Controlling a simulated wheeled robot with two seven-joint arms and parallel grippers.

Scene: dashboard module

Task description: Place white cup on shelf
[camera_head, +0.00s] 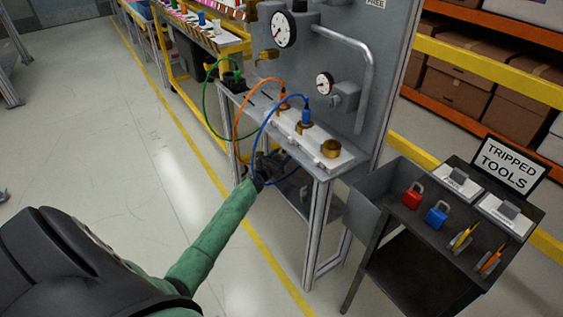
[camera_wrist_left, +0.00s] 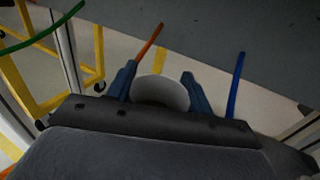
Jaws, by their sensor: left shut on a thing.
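The white cup (camera_wrist_left: 162,91) is between the two blue fingers of my left gripper (camera_wrist_left: 158,74) in the left wrist view. The fingers are shut on its sides. In the head view my left gripper (camera_head: 264,172) is at the front of the grey bench (camera_head: 322,172), below its top edge, and the cup cannot be made out there. A lower shelf (camera_head: 325,206) shows under the bench top, partly hidden by my arm and the bench frame. My right gripper is not in view.
Green, orange and blue hoses (camera_head: 255,140) hang over the bench front near my left gripper. A dark cart (camera_head: 440,212) with padlocks stands at the right. A yellow-framed rack (camera_head: 182,70) stands farther back.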

